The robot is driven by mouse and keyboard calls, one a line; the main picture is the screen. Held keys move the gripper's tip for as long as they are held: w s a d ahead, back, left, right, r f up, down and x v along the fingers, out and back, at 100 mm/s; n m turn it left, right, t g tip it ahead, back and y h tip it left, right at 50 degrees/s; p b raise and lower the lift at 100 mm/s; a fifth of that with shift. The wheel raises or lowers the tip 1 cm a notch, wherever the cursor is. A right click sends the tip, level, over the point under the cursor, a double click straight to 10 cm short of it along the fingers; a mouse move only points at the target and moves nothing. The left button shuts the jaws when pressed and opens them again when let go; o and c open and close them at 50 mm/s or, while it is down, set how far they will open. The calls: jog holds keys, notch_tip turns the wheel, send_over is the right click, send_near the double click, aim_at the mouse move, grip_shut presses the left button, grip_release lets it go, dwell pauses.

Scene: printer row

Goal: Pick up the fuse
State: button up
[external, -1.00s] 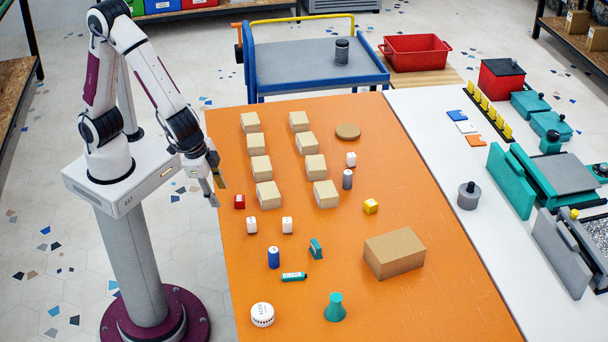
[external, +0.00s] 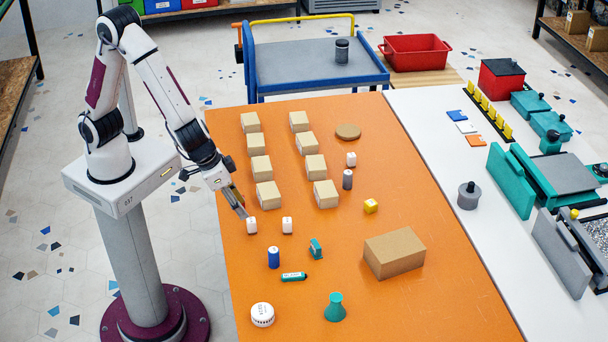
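I cannot tell for sure which small item is the fuse. Small pieces on the orange table include a blue cylinder (external: 273,257), a grey cylinder (external: 347,179) and a teal pen-like piece (external: 294,276). White blocks stand at the front left (external: 251,225), beside it (external: 287,225) and farther back (external: 351,159). My gripper (external: 241,211) points down over the table's left side, just behind the leftmost white block. A red block seen there before is hidden by my gripper. The fingers overlap in this view, so their opening is unclear.
Several tan boxes (external: 269,194) stand in two rows just right of and behind my gripper. The table's front right is clear.

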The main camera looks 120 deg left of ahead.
aim_at(250, 220)
jog(key=shift+x, duration=1.35)
jog(key=shift+x, duration=2.55)
jog(key=shift+w, duration=0.1)
jog(key=c, duration=1.1)
